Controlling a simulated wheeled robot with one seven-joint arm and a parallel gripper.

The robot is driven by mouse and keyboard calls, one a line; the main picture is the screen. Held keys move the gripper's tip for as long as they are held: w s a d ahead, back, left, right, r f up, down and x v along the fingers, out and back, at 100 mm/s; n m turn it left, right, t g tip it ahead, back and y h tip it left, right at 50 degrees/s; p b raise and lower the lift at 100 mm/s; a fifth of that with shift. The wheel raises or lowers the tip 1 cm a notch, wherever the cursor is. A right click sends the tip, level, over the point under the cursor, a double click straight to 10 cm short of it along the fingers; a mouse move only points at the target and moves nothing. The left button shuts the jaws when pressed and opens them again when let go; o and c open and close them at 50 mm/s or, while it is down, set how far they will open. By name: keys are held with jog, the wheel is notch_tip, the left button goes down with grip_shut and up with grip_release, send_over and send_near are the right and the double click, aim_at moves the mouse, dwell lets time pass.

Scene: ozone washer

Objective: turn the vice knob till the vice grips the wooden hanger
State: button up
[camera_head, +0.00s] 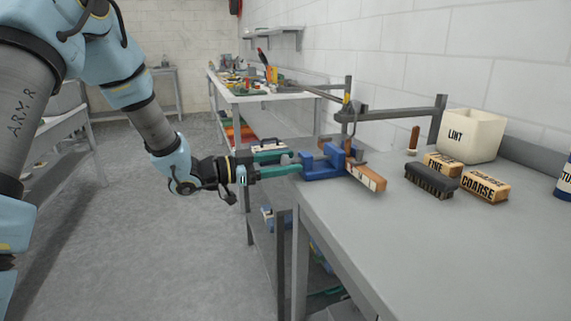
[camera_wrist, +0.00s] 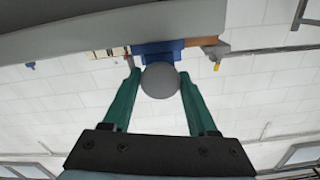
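The blue vice (camera_head: 322,165) is fixed at the near left corner of the grey bench. The wooden hanger (camera_head: 366,178) stands at its jaws, partly hidden by the vice; a brown strip of it shows in the wrist view (camera_wrist: 207,42). I cannot tell whether the jaws touch it. The round grey vice knob (camera_wrist: 161,80) faces my gripper. My gripper (camera_wrist: 160,76) has its two green fingers on either side of the knob, with almost no gap. It also shows in the head view (camera_head: 287,163), left of the vice. I cannot tell whether the fingers press on the knob.
On the bench (camera_head: 400,235) stand a white LINT bin (camera_head: 471,135), a black brush (camera_head: 431,181), wooden blocks (camera_head: 484,187) and a blue-and-white can (camera_head: 566,182). A grey rail (camera_head: 392,114) runs behind the vice. The floor left of the bench is clear.

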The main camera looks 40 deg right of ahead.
jog(key=o, duration=0.3)
jog(key=b+v, duration=0.1)
jog(key=v, duration=0.9)
jog(key=shift+w+a+b, duration=0.15)
jog(key=shift+a+b, duration=0.2)
jog(key=shift+b, duration=0.05)
